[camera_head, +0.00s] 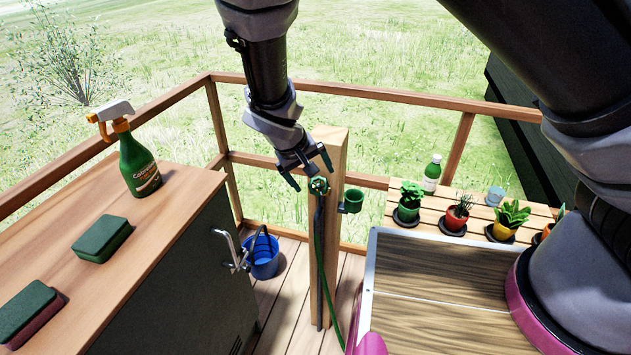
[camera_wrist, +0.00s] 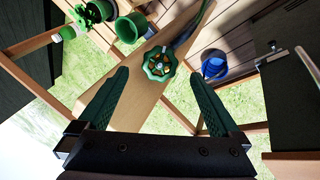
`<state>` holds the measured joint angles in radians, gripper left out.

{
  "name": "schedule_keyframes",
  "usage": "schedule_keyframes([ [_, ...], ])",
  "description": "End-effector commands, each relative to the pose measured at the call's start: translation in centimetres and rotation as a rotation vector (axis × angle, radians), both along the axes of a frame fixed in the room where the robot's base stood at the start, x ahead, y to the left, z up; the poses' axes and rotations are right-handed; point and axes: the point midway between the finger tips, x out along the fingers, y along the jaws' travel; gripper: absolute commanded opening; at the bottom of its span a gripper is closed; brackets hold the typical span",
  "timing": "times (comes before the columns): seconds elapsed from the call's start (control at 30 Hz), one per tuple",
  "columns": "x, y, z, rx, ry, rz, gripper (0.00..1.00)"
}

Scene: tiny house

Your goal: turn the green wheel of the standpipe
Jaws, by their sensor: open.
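The green wheel (camera_wrist: 159,63) of the standpipe is round with a scalloped rim and shows clearly in the wrist view, on a wooden post (camera_wrist: 138,98). In the head view the wheel (camera_head: 318,186) is small and sits on the post (camera_head: 328,230), partly masked by my gripper. My gripper (camera_head: 309,178) is open, with its fingers close to the wheel. In the wrist view the fingers (camera_wrist: 163,85) are spread wide, and the wheel lies just beyond their tips, roughly between them. I see no contact. A green hose (camera_head: 325,270) hangs down the post.
A green cup (camera_head: 352,201) is fixed to the post's right side. A blue bucket (camera_head: 264,257) stands on the deck at left. A cabinet (camera_head: 190,205) with a spray bottle (camera_head: 138,163) is at left. Potted plants (camera_head: 408,203) stand on a slatted table at right. Wooden railings (camera_head: 350,92) run behind.

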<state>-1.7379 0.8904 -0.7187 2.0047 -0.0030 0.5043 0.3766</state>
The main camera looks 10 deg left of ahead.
Motion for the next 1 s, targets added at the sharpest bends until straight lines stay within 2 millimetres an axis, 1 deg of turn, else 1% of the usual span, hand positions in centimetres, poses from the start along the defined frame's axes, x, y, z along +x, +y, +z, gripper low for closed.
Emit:
schedule_keyframes([
  [0.03, -0.6, 0.4, 1.1, 0.004, 0.001, 0.002, 0.99],
  [0.1, -1.2, 0.7, 2.4, 0.004, 0.000, 0.003, 0.99],
  [0.3, -2.5, 1.2, 5.1, 0.003, 0.000, 0.002, 0.99],
  [0.5, -3.0, 1.4, 6.1, 0.001, 0.001, 0.000, 0.99],
  [0.8, -2.8, 1.3, 6.2, 0.003, 0.003, -0.004, 0.99],
  [0.87, -2.5, 0.9, 6.5, 0.010, 0.015, -0.019, 0.99],
  [0.93, -1.8, 0.0, 7.1, 0.029, 0.041, -0.053, 0.99],
  [1.0, -0.6, -1.5, 8.1, 0.059, 0.082, -0.105, 0.99],
])
